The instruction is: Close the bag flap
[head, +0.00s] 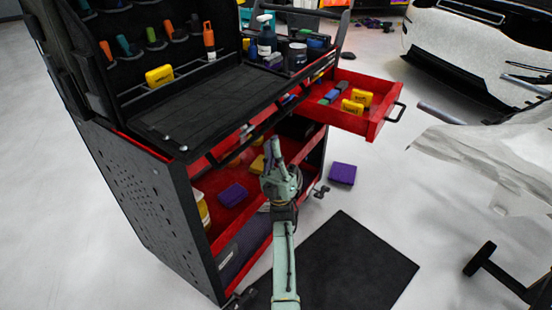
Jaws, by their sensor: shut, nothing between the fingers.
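A black bag or case stands open on top of the red and black cart. Its upright panel (130,62) holds several orange and teal tools and a yellow block. Its other panel (215,108) lies flat on the cart top, towards me. I cannot tell which panel is the flap. My gripper (270,152) is shut and empty. It appears in front of the cart's open lower shelf, below and right of the flat panel, apart from the bag. My own arm hides part of the shelf.
A red drawer (374,128) stands pulled out at the cart's right, with yellow blocks inside. A spray bottle (266,38) and tubs stand on the cart top. A purple block (342,174) and a black mat (350,262) lie on the floor. A white car is at right.

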